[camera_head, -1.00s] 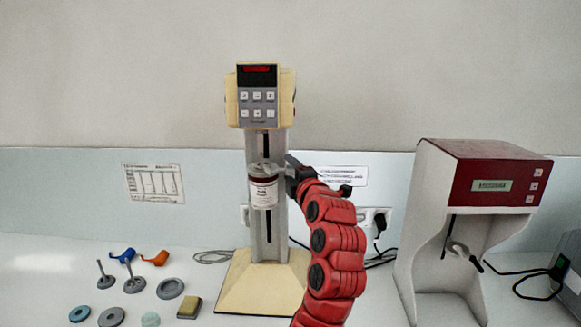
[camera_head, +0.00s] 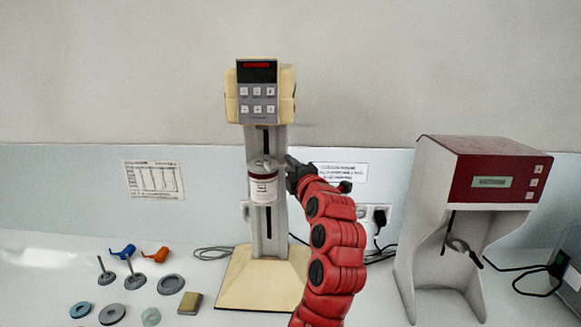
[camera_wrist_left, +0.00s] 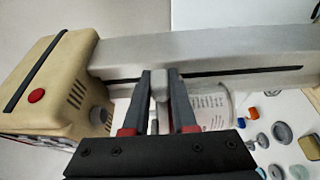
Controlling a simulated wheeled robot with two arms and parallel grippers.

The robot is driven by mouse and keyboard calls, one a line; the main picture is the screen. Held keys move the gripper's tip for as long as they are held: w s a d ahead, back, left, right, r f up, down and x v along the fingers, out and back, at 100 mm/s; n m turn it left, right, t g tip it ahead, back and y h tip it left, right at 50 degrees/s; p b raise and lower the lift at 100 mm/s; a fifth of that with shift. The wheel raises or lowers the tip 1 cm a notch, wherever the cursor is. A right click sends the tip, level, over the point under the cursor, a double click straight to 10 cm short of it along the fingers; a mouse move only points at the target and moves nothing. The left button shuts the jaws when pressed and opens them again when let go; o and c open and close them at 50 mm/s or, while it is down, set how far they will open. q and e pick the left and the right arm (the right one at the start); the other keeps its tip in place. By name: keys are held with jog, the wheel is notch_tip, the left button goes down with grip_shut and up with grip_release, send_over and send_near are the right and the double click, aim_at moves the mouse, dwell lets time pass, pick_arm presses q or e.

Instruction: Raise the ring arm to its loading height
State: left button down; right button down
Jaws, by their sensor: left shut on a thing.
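The mill stands mid-bench, with a cream head (camera_head: 260,93), a grey upright column (camera_head: 279,190) and a cream base (camera_head: 248,287). A white labelled jar (camera_head: 264,189) with a dark red band hangs upright in front of the column, below the head with a gap between. The ring arm around it is too small to make out. My left gripper (camera_head: 293,172) is just right of the jar, at the column. In the left wrist view its fingers (camera_wrist_left: 160,84) are shut on a grey handle (camera_wrist_left: 160,88) beside the column. The jar (camera_wrist_left: 212,108) shows partly behind the right finger.
A red-topped white machine (camera_head: 497,185) stands at the right. Several small parts, including a grey ring (camera_head: 171,284), an orange piece (camera_head: 155,255) and a yellowish block (camera_head: 190,303), lie at the left. A power socket (camera_head: 376,215) with cables is behind my arm. The space above the jar is clear.

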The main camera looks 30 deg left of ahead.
dwell(0.8)
pick_arm(q)
notch_tip(320, 180, up, 3)
jog(key=b, duration=0.4)
jog(key=shift+f+b, duration=0.2)
jog(key=shift+b, duration=0.15)
jog(key=shift+r+b, duration=0.3)
jog(key=shift+r, duration=0.35)
jog(key=c, duration=0.7)
grip_release()
